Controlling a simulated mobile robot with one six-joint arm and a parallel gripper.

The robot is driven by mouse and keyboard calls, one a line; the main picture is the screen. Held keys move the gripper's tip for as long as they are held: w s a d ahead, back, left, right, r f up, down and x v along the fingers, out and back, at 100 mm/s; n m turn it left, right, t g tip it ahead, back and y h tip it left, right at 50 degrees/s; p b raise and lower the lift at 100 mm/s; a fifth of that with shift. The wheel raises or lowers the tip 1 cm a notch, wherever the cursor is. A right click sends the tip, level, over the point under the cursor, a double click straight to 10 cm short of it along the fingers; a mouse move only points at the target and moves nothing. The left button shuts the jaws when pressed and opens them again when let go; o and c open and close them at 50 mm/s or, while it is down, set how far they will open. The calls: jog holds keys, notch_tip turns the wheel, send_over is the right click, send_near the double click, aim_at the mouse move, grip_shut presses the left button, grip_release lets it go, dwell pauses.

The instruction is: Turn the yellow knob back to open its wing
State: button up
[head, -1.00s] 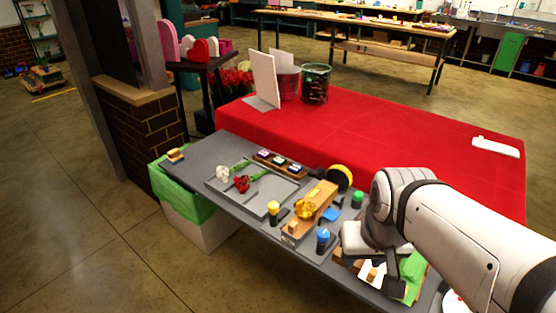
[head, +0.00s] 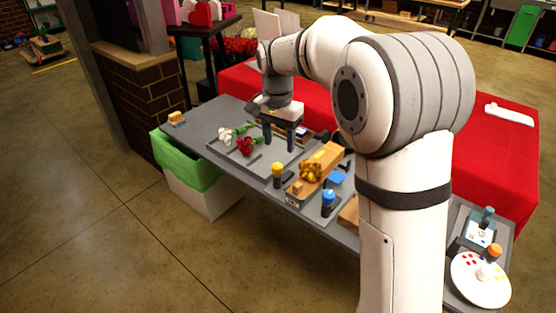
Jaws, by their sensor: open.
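The yellow knob (head: 278,168) is a yellow cap on a dark post, upright on a grey plate at the left side of a wooden fixture (head: 327,160). A yellow flower (head: 311,170) lies on that fixture. A blue-topped knob (head: 328,196) stands nearer the front. I cannot tell which part is the yellow knob's wing, or how it is set. My gripper (head: 279,147) points down above the grey tray, behind the yellow knob in the picture and apart from it. Its two dark fingers are open, with nothing seen between them.
The grey tray (head: 270,166) holds a red flower (head: 245,146) and a white flower (head: 225,135). My arm hides much of the table's right side.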

aim_at(277, 165)
jog(key=shift+w+a+f, duration=0.3)
jog(key=shift+a+f, duration=0.05)
jog(key=shift+f, duration=0.35)
notch_tip(277, 165, down, 7)
jog(key=shift+d, duration=0.1)
jog(key=c, duration=1)
